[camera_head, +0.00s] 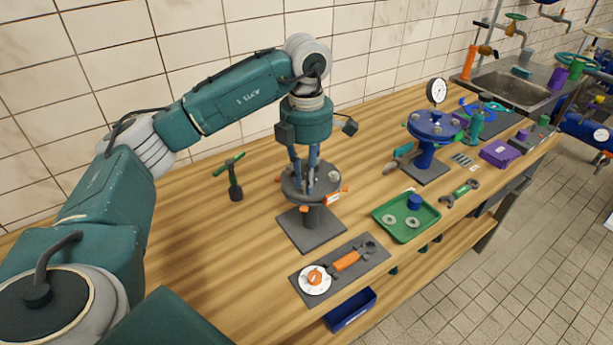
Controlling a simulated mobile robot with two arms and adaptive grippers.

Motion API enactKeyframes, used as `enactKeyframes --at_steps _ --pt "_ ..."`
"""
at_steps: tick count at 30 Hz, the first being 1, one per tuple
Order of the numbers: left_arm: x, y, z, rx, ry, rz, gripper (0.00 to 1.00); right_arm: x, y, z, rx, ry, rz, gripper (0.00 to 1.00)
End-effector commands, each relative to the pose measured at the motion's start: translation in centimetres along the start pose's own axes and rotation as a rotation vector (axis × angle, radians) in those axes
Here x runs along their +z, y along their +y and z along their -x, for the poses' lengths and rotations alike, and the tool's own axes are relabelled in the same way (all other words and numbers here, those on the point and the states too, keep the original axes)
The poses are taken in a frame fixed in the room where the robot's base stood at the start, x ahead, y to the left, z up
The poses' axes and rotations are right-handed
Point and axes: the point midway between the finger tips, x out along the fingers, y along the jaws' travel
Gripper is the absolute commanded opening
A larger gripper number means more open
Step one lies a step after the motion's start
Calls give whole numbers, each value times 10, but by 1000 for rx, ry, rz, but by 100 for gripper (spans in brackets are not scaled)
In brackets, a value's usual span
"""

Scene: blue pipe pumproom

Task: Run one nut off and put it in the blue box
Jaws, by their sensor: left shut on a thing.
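My left gripper (308,183) points straight down over the grey round flange (291,187) on its stand. Its fingers are shut on a nut at the top of the flange. The nut is too small and hidden by the fingers to make out clearly. Orange pieces show at the flange's rim. The blue box (350,310) is at the bench's front edge, below and right of the flange, apart from my gripper. My right gripper is not in view.
A dark mat (376,256) holds an orange-handled tool and a white disc. A green tray (425,226) holds rings and a blue piece. A blue flange stand (434,128) is further right. A green T-handled tool (235,180) stands left. Bare wood lies between.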

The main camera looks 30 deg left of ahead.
Motion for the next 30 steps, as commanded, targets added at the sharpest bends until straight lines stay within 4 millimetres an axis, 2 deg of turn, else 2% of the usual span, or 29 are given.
enactKeyframes --at_steps 23,30 --pt "0 0 10 0 0 -4 0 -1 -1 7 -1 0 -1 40" --pt "0 0 22 0 -1 -4 0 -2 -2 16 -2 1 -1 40"
